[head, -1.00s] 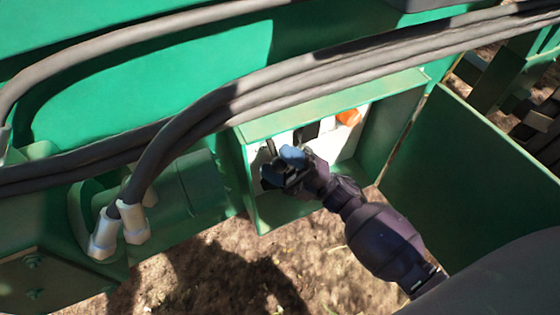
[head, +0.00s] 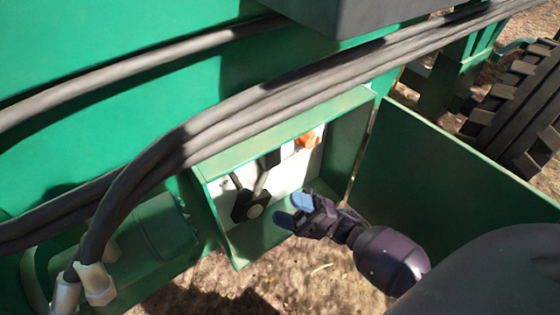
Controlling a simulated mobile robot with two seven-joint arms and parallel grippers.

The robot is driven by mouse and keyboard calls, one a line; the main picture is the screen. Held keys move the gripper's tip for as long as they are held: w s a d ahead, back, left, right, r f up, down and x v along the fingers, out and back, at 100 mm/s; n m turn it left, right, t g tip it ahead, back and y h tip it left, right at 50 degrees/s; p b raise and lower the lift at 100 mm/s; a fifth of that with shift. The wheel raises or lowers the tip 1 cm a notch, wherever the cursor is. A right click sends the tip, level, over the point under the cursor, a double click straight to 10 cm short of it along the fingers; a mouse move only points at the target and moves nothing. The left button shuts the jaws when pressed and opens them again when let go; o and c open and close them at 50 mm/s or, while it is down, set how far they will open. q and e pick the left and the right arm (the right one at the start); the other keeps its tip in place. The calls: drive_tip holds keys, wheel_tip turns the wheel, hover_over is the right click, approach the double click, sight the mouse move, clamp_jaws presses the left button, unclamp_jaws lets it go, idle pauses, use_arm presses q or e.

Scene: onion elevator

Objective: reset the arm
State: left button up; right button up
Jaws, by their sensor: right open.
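My right gripper (head: 292,209) is in the head view, just in front of the lower right of an open green control box (head: 285,128). Its blue-tipped fingers are apart, with nothing between them. The arm (head: 390,260) comes in from the lower right. The gripper looks apart from the switch. My left gripper is not in view.
Thick grey cables (head: 240,105) cross in front of the box's top left. The green door (head: 440,160) stands open on the right. A dark tyre or track (head: 515,105) is at the far right. Bare ground (head: 230,285) shows below.

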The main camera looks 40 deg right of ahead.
idle(0.6)
drive_tip(key=s+d+f+m+g+h, duration=0.1)
drive_tip(key=s+m+g+h, duration=0.1)
drive_tip(key=s+m+h, duration=0.9)
drive_tip(key=s+d+f+m+g+h, duration=0.1)
drive_tip(key=s+d+m+h, duration=0.1)
drive_tip(key=s+m+h, duration=0.85)
use_arm(q)
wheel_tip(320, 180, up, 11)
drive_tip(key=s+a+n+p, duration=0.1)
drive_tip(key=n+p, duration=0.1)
drive_tip(key=p, duration=1.6)
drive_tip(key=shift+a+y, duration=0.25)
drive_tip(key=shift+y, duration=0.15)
use_arm(e)
wheel_tip(320, 180, up, 11)
drive_tip(key=s+d+m, duration=0.1)
drive_tip(key=s+m, duration=0.1)
drive_tip(key=m, duration=0.3)
drive_tip(key=shift+y, duration=0.45)
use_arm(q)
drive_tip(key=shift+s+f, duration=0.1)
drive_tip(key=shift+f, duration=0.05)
